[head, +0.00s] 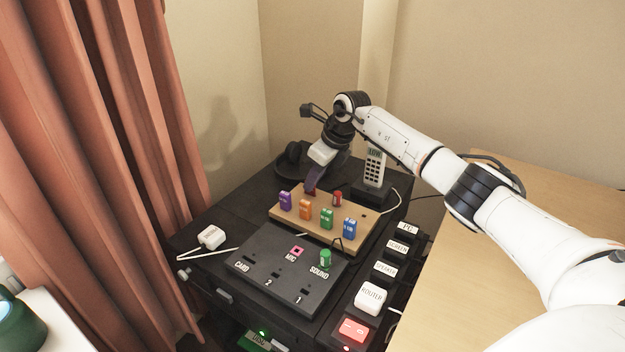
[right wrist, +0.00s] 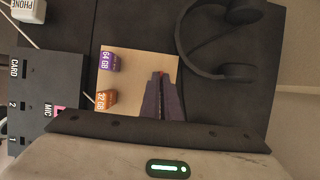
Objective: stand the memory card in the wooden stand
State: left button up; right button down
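The wooden stand (head: 283,216) is a light board on the black cabinet top; its bare part shows in the right wrist view (right wrist: 130,75). My right gripper (head: 310,190) points down over the stand's back left part, behind the purple stick. In the right wrist view its purple-grey fingers (right wrist: 161,76) are close together, with a thin orange-red edge between the tips. This sliver looks like the memory card (right wrist: 161,73); the fingers hide most of it. I cannot tell whether it touches the stand. My left gripper is not in view.
Purple (head: 285,201), orange (head: 305,209), green (head: 327,218) and blue (head: 349,229) sticks line the stand's front; a red piece (head: 337,198) stands behind. Headphones (head: 291,156) and a phone (head: 375,165) are at the back. A black socket panel (head: 262,245) lies in front.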

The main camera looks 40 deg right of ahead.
jog(key=shift+f, duration=0.4)
dwell(0.3)
jog(key=c, duration=1.9)
grip_release()
jog(key=shift+c, duration=0.2)
jog(key=p+v, duration=0.1)
jog(key=v, duration=0.9)
jog(key=shift+r, duration=0.2)
